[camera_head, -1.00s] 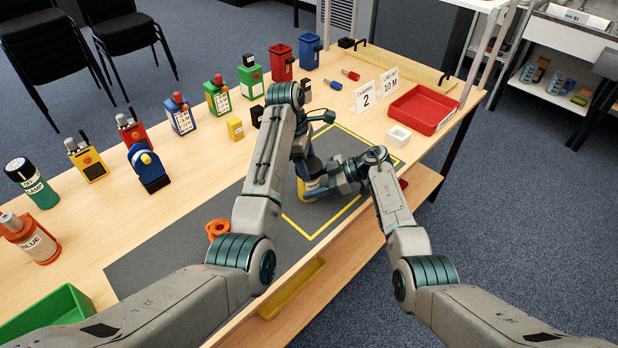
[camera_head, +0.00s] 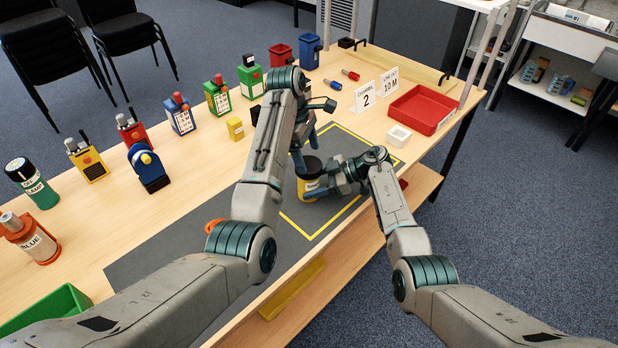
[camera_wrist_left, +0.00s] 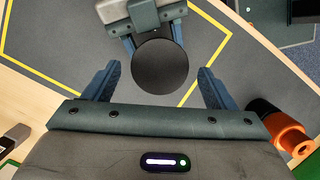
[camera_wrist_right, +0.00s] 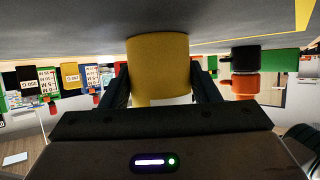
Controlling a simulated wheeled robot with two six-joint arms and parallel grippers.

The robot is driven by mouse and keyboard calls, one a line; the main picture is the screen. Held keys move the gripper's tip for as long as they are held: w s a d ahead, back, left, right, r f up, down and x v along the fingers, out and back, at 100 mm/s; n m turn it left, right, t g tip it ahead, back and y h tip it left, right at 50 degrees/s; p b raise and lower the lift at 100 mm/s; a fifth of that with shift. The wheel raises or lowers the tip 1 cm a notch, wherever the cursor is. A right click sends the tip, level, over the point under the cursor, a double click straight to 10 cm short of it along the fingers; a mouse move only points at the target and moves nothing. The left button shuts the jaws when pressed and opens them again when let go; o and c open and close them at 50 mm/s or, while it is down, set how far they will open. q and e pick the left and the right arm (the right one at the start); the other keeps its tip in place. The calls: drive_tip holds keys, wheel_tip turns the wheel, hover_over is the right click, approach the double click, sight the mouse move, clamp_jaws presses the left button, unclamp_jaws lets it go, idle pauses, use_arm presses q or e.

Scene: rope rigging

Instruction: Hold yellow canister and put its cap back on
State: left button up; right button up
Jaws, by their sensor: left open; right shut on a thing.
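The yellow canister (camera_head: 307,191) stands upright on the grey mat inside the yellow outline. Its round black cap (camera_head: 309,167) sits on top of it and looks level; I cannot tell how tight it is. My right gripper (camera_head: 320,187) is shut around the canister's body, with one finger on each side of the yellow wall in the right wrist view (camera_wrist_right: 158,65). My left gripper (camera_head: 305,148) is open and empty above the canister. In the left wrist view, the black cap (camera_wrist_left: 160,67) lies between its spread fingers, apart from both.
A small white box (camera_head: 398,136) and a red tray (camera_head: 423,109) stand to the right. Several coloured containers line the table's back.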

use_arm(q)
drive_tip(key=shift+v, duration=0.85)
drive_tip(key=shift+d, duration=0.2)
use_arm(e)
drive_tip(key=o, duration=1.2)
drive_tip(key=shift+c, duration=0.2)
use_arm(q)
drive_tip(key=shift+r, duration=0.1)
use_arm(e)
drive_tip(key=shift+d, duration=0.1)
use_arm(q)
drive_tip(key=shift+d+p+v, duration=0.2)
drive_tip(key=shift+p+v, duration=0.7)
drive_tip(key=shift+p, duration=0.15)
use_arm(e)
drive_tip(key=shift+v, duration=1.5)
use_arm(q)
drive_tip(key=shift+s+r+p, duration=0.15)
drive_tip(key=shift+r+p, duration=1.2)
drive_tip(key=shift+r, duration=0.1)
use_arm(e)
drive_tip(key=shift+v, duration=2.9)
